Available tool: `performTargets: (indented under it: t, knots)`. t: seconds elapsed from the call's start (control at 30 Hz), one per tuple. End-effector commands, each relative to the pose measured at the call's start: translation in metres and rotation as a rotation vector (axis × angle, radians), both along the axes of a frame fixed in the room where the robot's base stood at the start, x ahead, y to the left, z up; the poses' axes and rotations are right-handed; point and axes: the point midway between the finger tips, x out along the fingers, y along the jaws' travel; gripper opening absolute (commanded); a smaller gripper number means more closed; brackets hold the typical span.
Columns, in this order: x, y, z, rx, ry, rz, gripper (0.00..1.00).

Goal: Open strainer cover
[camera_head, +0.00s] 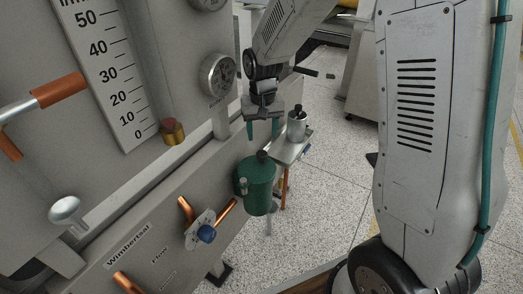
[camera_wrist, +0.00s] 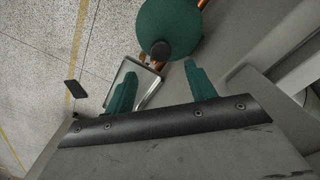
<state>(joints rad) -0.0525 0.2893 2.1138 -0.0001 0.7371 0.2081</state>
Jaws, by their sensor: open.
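The strainer is a green rounded vessel (camera_head: 257,190) mounted on the side of the grey machine. A black knob (camera_head: 262,157) sits on top of its green cover. My gripper (camera_head: 262,133) is open and empty, with its teal fingers pointing down a little above the knob, apart from it. In the wrist view, the round green cover (camera_wrist: 170,22) and its black knob (camera_wrist: 160,49) lie ahead of the open fingers of my gripper (camera_wrist: 160,78). The cover appears seated on the vessel; its seam is too small to make out.
A small metal tray (camera_head: 286,153) holding a grey canister (camera_head: 297,125) is close to the right of my gripper. Copper pipes and a blue knob (camera_head: 207,234) stick out from the machine panel at left.

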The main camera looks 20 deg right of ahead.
Motion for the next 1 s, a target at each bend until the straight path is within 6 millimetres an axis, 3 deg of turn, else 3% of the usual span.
performTargets:
  t: [0.5, 0.9, 0.93, 1.0]
  knots:
    - [0.002, 0.001, -0.071, -0.001, 0.003, -0.001, 0.55]
    - [0.002, 0.0, -0.081, 0.0, 0.001, -0.002, 0.55]
    - [0.002, 0.0, -0.081, 0.0, 0.001, -0.002, 0.53]
    - [0.002, 0.0, -0.081, 0.0, 0.001, -0.002, 0.33]
